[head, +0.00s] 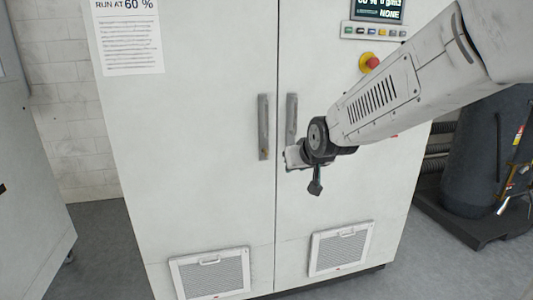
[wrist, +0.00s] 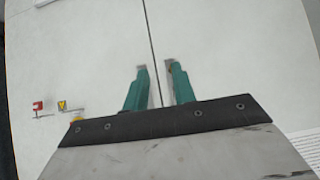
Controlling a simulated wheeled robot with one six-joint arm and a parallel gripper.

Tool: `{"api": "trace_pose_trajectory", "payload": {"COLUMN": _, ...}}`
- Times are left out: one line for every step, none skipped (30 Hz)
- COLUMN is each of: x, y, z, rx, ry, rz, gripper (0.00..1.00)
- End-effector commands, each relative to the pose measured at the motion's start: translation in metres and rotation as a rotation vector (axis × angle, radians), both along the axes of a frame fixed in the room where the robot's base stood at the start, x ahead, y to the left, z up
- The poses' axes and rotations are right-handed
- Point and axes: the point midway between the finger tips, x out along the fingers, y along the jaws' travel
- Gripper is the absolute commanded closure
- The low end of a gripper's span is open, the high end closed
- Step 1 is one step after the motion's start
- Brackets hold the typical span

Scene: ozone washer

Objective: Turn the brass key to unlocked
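The brass key cannot be made out with certainty. In the wrist view, a small yellow fitting (wrist: 62,105) and a small red fitting (wrist: 38,105) sit on the white cabinet door at the left, each with a thin grey part. They are too small to identify or to read a key position. My gripper (wrist: 156,70) has two teal fingers spread apart with nothing between them, over the door seam and well to the right of these fittings. In the head view my gripper (head: 315,187) is in front of the cabinet, below the handles, and my arm hides part of the right door.
The white two-door cabinet (head: 195,190) has two grey handles (head: 263,127) (head: 291,118) and low vents (head: 210,275) (head: 341,248). A red emergency button (head: 369,62) and a display (head: 378,8) are above. A dark tank (head: 480,165) stands at right.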

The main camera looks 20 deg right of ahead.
Motion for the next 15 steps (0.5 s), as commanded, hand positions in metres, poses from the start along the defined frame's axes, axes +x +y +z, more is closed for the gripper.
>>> {"api": "trace_pose_trajectory", "payload": {"x": 0.031, "y": 0.002, "z": -0.010, "rx": 0.001, "ry": -0.059, "rz": -0.001, "gripper": 0.74}}
{"api": "trace_pose_trajectory", "payload": {"x": 0.048, "y": 0.003, "z": -0.013, "rx": 0.001, "ry": -0.104, "rz": -0.001, "gripper": 0.74}}
{"api": "trace_pose_trajectory", "payload": {"x": 0.070, "y": 0.005, "z": -0.017, "rx": 0.003, "ry": -0.163, "rz": -0.001, "gripper": 0.74}}
{"api": "trace_pose_trajectory", "payload": {"x": 0.086, "y": 0.006, "z": -0.020, "rx": 0.003, "ry": -0.209, "rz": -0.003, "gripper": 0.74}}
{"api": "trace_pose_trajectory", "payload": {"x": 0.101, "y": 0.007, "z": -0.024, "rx": 0.003, "ry": -0.254, "rz": -0.004, "gripper": 0.74}}
{"api": "trace_pose_trajectory", "payload": {"x": 0.119, "y": 0.008, "z": -0.030, "rx": 0.003, "ry": -0.312, "rz": -0.006, "gripper": 0.74}}
{"api": "trace_pose_trajectory", "payload": {"x": 0.131, "y": 0.009, "z": -0.034, "rx": 0.004, "ry": -0.354, "rz": -0.008, "gripper": 0.74}}
{"api": "trace_pose_trajectory", "payload": {"x": 0.143, "y": 0.010, "z": -0.038, "rx": 0.003, "ry": -0.396, "rz": -0.010, "gripper": 0.74}}
{"api": "trace_pose_trajectory", "payload": {"x": 0.156, "y": 0.010, "z": -0.044, "rx": 0.003, "ry": -0.447, "rz": -0.012, "gripper": 0.74}}
{"api": "trace_pose_trajectory", "payload": {"x": 0.165, "y": 0.011, "z": -0.048, "rx": 0.001, "ry": -0.484, "rz": -0.013, "gripper": 0.74}}
{"api": "trace_pose_trajectory", "payload": {"x": 0.172, "y": 0.012, "z": -0.052, "rx": 0.001, "ry": -0.519, "rz": -0.015, "gripper": 0.74}}
{"api": "trace_pose_trajectory", "payload": {"x": 0.181, "y": 0.012, "z": -0.057, "rx": 0.000, "ry": -0.561, "rz": -0.017, "gripper": 0.74}}
{"api": "trace_pose_trajectory", "payload": {"x": 0.186, "y": 0.013, "z": -0.061, "rx": -0.001, "ry": -0.589, "rz": -0.018, "gripper": 0.74}}
{"api": "trace_pose_trajectory", "payload": {"x": 0.191, "y": 0.013, "z": -0.064, "rx": -0.002, "ry": -0.615, "rz": -0.019, "gripper": 0.74}}
{"api": "trace_pose_trajectory", "payload": {"x": 0.195, "y": 0.013, "z": -0.067, "rx": -0.003, "ry": -0.644, "rz": -0.021, "gripper": 0.74}}
